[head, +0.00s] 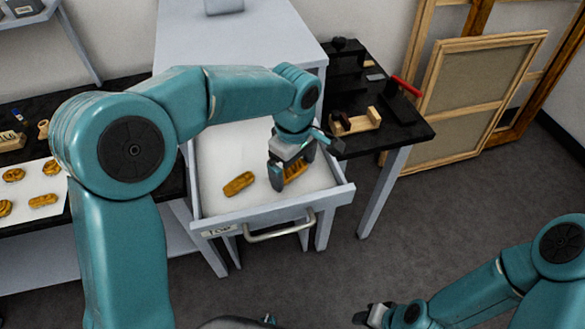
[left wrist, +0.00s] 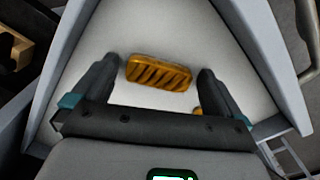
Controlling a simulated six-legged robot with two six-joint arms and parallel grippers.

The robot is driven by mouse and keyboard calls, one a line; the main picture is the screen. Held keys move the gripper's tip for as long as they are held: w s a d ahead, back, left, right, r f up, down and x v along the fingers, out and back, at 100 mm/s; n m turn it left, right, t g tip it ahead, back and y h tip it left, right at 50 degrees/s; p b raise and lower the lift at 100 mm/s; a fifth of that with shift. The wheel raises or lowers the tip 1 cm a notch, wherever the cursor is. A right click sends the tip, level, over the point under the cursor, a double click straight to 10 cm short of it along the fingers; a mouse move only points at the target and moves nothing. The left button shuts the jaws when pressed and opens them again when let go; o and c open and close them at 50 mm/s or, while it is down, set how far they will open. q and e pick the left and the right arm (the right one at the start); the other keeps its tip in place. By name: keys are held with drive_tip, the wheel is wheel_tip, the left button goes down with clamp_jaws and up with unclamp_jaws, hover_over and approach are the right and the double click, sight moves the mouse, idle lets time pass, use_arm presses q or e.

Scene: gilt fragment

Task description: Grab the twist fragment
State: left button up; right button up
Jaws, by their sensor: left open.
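A gilt fragment with slanted, twist-like grooves (left wrist: 158,73) lies on the white floor of an open drawer (head: 222,152). In the head view this grooved fragment (head: 296,170) is partly hidden by my left gripper (head: 291,167). My left gripper is open, pointing down, with the fragment between its fingertips in the left wrist view. I cannot tell how far above the drawer floor the fingertips are. A second gilt fragment (head: 239,184) lies to the left in the drawer. My right gripper (head: 372,315) is at the bottom of the head view, away from the drawer.
The drawer's front wall (head: 270,212) carries a handle and a label. A black side table (head: 400,135) with a wooden block holder stands at the right. Several gilt pieces lie on a white sheet (head: 28,190) at the left. Framed canvases lean at the back right.

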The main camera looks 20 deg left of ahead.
use_arm(q)
drive_tip(key=c, duration=1)
